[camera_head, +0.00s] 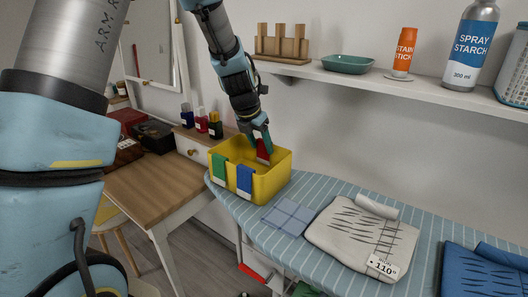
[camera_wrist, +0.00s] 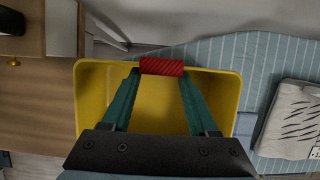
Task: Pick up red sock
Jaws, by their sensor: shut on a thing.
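The red sock (camera_head: 264,152) hangs from my gripper (camera_head: 259,137) over the yellow bin in the head view. In the wrist view the red sock (camera_wrist: 161,66) shows as a ribbed red strip between the fingertips of my gripper (camera_wrist: 161,73), which is shut on it. The sock is at the far side of the yellow bin (camera_head: 271,186) in that view. The bin also shows in the wrist view (camera_wrist: 90,100), below the fingers, and its visible floor looks empty. I cannot tell whether the sock touches the bin.
The bin stands at the left end of a striped ironing board (camera_head: 330,190). Folded cloths (camera_head: 362,236) lie to the right. A shelf (camera_head: 400,88) with bottles runs along the wall.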

